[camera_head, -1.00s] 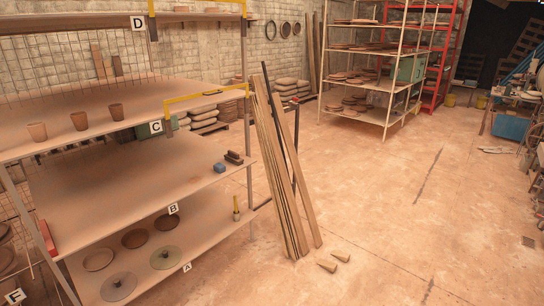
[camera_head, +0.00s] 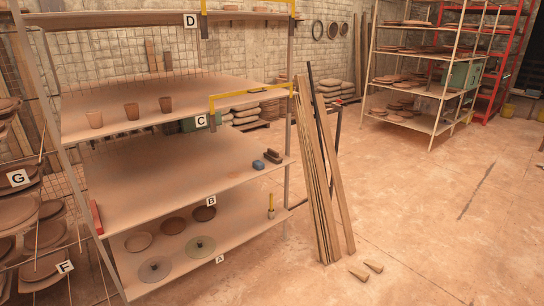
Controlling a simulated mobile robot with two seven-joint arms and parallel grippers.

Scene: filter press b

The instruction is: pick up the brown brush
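A small dark brown block-like thing (camera_head: 273,157), which looks like the brown brush, lies at the right end of the shelf board marked B (camera_head: 150,180). A small blue block (camera_head: 258,165) lies just to its left, at the front edge. The brown thing is too small to make out bristles. Neither of my grippers is in view.
Bowls, discs and an upright yellow-topped tool (camera_head: 271,206) are on shelf A. Wooden planks (camera_head: 318,170) lean right of the shelves, with two wedges (camera_head: 358,273) on the floor. The floor (camera_head: 430,210) farther right is open.

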